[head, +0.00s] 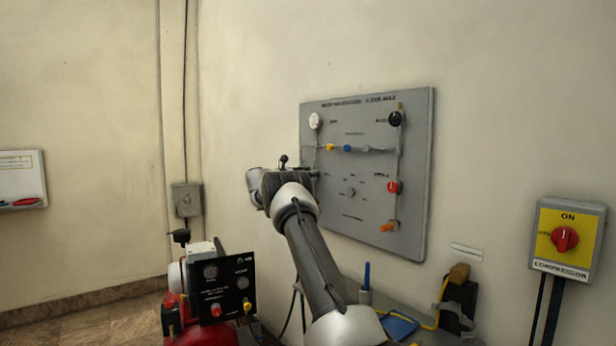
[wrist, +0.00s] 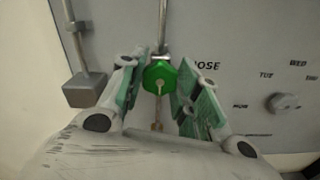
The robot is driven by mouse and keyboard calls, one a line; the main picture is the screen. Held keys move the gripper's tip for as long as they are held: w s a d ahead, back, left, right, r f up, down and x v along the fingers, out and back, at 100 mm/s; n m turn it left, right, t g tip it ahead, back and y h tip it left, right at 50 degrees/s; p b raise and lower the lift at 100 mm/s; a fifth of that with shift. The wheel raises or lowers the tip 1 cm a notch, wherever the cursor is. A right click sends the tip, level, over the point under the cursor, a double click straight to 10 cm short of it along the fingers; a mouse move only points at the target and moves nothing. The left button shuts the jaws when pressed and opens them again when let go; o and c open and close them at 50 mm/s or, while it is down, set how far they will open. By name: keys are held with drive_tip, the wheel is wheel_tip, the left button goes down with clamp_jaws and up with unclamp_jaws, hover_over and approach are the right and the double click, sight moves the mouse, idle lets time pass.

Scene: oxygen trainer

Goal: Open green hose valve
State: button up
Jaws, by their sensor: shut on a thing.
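The green hose valve (wrist: 160,77) is a green knob on a thin vertical pipe, beside the panel lettering "OSE". In the wrist view it sits between the two fingers of my gripper (wrist: 158,80). My gripper is shut on it, though the exact finger contact is hard to make out. In the head view my gripper (head: 303,171) is at the left part of the grey panel (head: 400,240), and my arm hides the valve.
The panel also bears a white gauge (head: 315,121), a black gauge (head: 395,118), a red knob (head: 392,187) and an orange knob (head: 389,226). A compressor (head: 215,290) stands lower left. A yellow switch box (head: 567,239) hangs at right. A grey knob (wrist: 284,103) is right of my gripper.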

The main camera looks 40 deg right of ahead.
drive_tip(key=shift+f, duration=0.15)
drive_tip(key=o, duration=1)
drive_tip(key=shift+a, duration=0.15)
drive_tip(key=a, duration=1.1)
drive_tip(key=shift+a, duration=0.4)
drive_tip(key=shift+w, duration=0.1)
